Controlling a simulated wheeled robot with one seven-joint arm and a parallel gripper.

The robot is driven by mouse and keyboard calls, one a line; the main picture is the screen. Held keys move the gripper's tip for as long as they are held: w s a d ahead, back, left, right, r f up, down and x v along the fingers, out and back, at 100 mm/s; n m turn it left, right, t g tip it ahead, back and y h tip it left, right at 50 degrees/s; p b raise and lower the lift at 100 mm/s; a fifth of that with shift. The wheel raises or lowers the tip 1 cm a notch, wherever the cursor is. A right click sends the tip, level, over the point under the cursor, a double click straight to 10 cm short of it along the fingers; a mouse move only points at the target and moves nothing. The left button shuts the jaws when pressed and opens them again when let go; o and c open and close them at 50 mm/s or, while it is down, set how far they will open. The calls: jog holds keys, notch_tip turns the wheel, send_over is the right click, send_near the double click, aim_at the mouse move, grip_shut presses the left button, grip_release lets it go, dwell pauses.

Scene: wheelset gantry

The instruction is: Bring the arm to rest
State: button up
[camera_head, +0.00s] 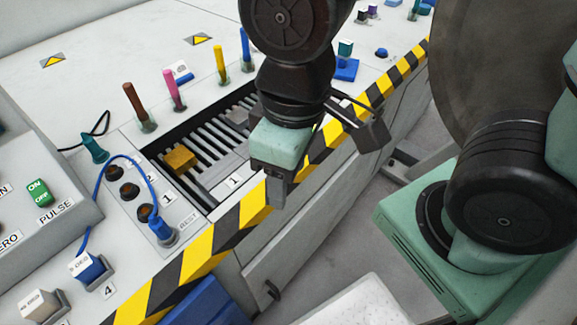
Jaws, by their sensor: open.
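My arm comes down from the top of the picture. My gripper (279,196) points downward in front of the striped front edge (254,203) of the bench in the picture. Its jaws are open, seen nearly edge-on, with no object visible in them. A dark bracketed part sticks out to the right of my wrist. My wrist hides part of the slotted recess and the bench behind it.
A slotted recess (207,140) holds a yellow block (180,160). Upright brown (134,102), pink (172,90), yellow (220,64) and blue (246,48) pegs stand behind it. A blue cable (157,195) loops at left. Floor shows between bench and my base.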

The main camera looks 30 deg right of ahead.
jog(key=shift+r, duration=0.1)
notch_tip(320, 180, up, 8)
jog(key=p, duration=0.7)
jog(key=shift+f+p, duration=0.25)
jog(key=shift+p, duration=0.1)
